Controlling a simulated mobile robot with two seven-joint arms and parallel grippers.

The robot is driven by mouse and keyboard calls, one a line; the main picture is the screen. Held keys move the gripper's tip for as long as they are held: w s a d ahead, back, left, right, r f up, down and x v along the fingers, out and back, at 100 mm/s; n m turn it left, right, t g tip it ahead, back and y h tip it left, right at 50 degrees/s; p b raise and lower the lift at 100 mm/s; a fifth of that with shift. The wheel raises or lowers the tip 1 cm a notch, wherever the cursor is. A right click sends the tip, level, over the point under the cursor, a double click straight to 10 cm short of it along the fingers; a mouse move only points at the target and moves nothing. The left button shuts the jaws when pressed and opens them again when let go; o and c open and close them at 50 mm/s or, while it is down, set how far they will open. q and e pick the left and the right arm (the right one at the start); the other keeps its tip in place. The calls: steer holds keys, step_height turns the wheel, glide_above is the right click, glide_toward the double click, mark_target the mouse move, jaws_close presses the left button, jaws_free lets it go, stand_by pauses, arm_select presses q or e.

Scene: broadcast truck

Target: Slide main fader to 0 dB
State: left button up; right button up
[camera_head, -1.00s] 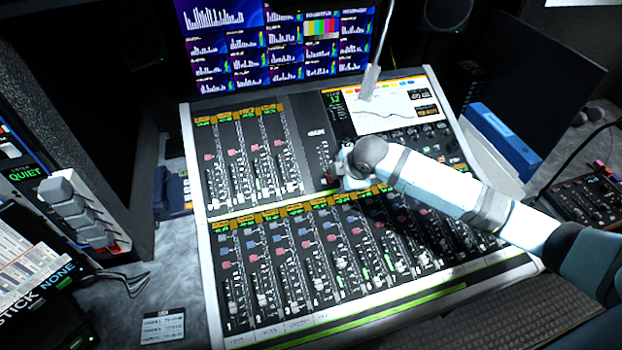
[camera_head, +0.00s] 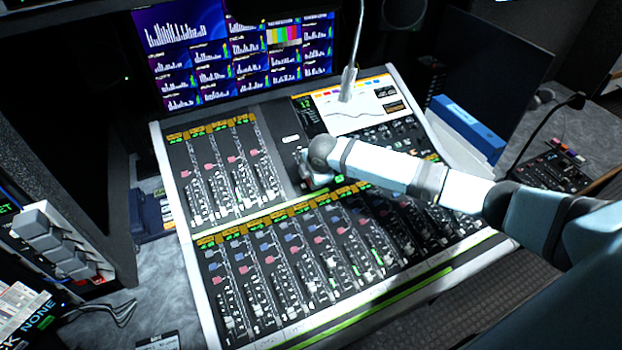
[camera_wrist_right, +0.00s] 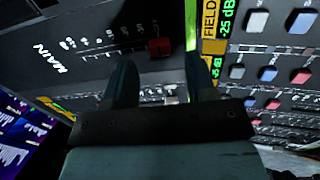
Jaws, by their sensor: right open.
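The main fader's red cap (camera_wrist_right: 160,47) shows in the right wrist view, on a dark panel with white scale marks and the word MAIN at the left. The cap sits near the end of the marks farthest from that word. My right gripper (camera_wrist_right: 160,63) is open, with one finger on each side of the cap's position in the picture. I cannot tell whether either finger touches it. In the head view my right gripper (camera_head: 312,180) is over the middle of the mixing console (camera_head: 163,165) and hides most of the main fader. My left gripper is not in view.
Several channel faders and coloured buttons surround the main section. A thin stalk with a grey block (camera_head: 348,84) rises at the console's back.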

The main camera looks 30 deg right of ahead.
mark_target(300, 162)
steer(key=shift+x, duration=1.7)
jaws_close()
steer(key=w+r, duration=0.1)
steer(key=w, duration=0.1)
steer(key=w+r, duration=0.1)
steer(key=w, duration=0.3)
steer(key=shift+w+d+r, duration=0.2)
steer(key=shift+w+r, duration=0.15)
steer(key=shift+r, duration=0.05)
jaws_free()
